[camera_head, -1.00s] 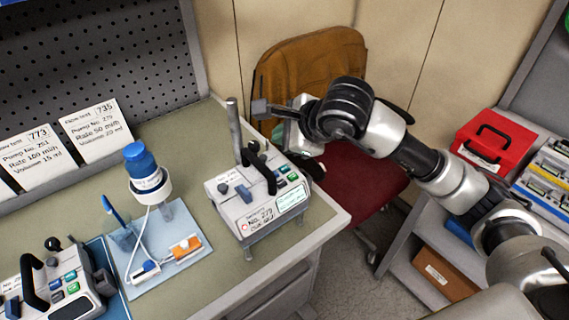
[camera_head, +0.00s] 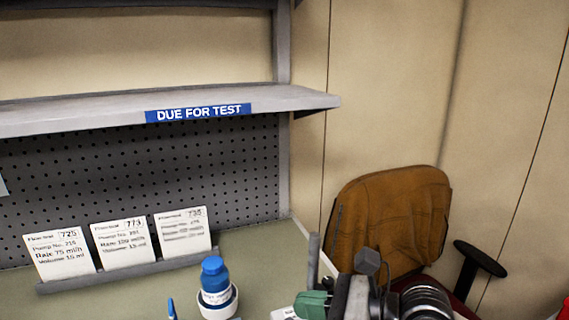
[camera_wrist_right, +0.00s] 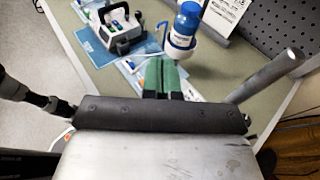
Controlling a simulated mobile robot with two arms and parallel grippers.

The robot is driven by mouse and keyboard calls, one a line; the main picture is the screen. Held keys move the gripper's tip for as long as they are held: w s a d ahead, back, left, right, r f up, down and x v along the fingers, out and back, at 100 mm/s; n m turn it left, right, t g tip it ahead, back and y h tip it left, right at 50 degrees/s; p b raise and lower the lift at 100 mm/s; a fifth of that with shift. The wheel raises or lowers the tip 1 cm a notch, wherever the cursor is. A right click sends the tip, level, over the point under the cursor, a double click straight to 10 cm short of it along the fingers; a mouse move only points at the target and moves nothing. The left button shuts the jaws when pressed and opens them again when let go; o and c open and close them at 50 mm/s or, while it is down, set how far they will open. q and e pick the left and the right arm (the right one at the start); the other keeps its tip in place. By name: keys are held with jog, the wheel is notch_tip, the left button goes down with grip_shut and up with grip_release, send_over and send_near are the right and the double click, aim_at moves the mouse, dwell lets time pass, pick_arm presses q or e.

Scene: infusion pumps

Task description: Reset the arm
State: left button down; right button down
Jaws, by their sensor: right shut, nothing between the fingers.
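My right gripper (camera_head: 312,304) shows at the bottom edge of the head view, with green fingers beside the grey metal pole (camera_head: 313,262). In the right wrist view its green fingers (camera_wrist_right: 162,74) are together and empty, above the bench. The pole (camera_wrist_right: 262,82) stands to their right, apart from them in that picture. Most of my right arm is below the head view. My left gripper is not in view.
A blue-capped bottle (camera_head: 214,280) stands on the bench (camera_head: 130,300), near cards (camera_head: 125,242). A shelf (camera_head: 60,115) labelled DUE FOR TEST hangs above. A brown chair (camera_head: 390,220) stands right. A pump with a black handle (camera_wrist_right: 115,28) sits on a blue mat (camera_wrist_right: 146,46).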

jog(key=s+d+r+m+t+y, duration=0.1)
jog(key=d+r+m+t, duration=0.2)
jog(key=m+t, duration=0.5)
jog(key=d+r+m+t+y, duration=0.1)
jog(key=d+r+m+t, duration=0.3)
jog(key=m, duration=0.7)
jog(key=d+f+m+h, duration=0.5)
jog(key=f+m+h, duration=0.35)
jog(key=m, duration=0.35)
jog(key=d+f+m+h, duration=0.5)
jog(key=f+m+h, duration=0.2)
jog(key=m+h, duration=0.35)
jog(key=s+f+m+g+y, duration=0.3)
jog(key=s+f+m+g, duration=0.4)
jog(key=s+f+g, duration=0.9)
jog(key=s+f, duration=0.3)
jog(key=f, duration=2.5)
jog(key=s+d+f, duration=0.2)
jog(key=s+f, duration=1.3)
jog(key=s, duration=0.1)
jog(key=shift+s+f+n+h, duration=0.15)
jog(key=shift+f+n+h, duration=0.15)
jog(key=shift+n, duration=0.15)
jog(key=shift+d, duration=0.1)
